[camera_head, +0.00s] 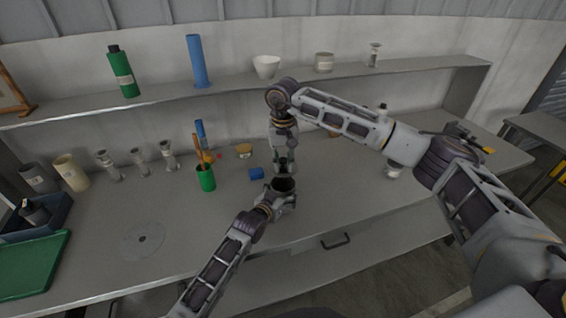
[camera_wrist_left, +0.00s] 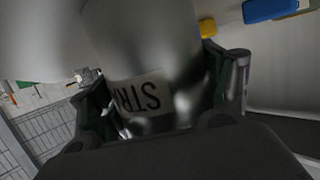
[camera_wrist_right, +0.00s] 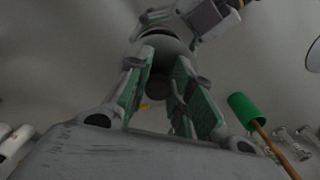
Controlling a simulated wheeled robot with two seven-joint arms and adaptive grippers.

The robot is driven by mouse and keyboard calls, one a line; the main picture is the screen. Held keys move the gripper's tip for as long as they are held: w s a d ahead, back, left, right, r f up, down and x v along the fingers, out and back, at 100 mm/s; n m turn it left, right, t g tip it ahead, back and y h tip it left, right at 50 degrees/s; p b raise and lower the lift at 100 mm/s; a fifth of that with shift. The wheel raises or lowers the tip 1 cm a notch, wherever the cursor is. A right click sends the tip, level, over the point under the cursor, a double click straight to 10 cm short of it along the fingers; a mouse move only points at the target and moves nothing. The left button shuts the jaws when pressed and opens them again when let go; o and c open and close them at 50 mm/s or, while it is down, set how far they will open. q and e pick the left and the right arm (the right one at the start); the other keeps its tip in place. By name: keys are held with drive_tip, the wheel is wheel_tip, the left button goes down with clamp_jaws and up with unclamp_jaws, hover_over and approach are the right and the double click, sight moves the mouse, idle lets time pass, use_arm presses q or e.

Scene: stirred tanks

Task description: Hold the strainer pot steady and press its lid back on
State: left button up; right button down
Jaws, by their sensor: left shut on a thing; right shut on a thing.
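In the left wrist view the pot (camera_wrist_left: 145,45) fills the space between the fingers, with a label reading "STR" upside down. My right gripper (camera_head: 285,160) points down just above and behind the pot's mouth. It is shut on the lid's dark knob (camera_wrist_right: 159,86), seen between its green pads. The lid's edge is mostly hidden, and its exact gap to the rim cannot be told.
A labelled pale container (camera_head: 394,172) is at the right. A shelf (camera_head: 230,93) runs behind.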

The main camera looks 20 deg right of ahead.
drive_tip(key=shift+f, duration=0.2)
drive_tip(key=shift+f, duration=3)
drive_tip(key=shift+f, duration=0.15)
idle(1.0)
drive_tip(key=c, duration=1.2)
unclamp_jaws()
drive_tip(key=shift+o, duration=0.4)
drive_tip(key=o, duration=0.4)
drive_tip(key=shift+r, duration=3.5)
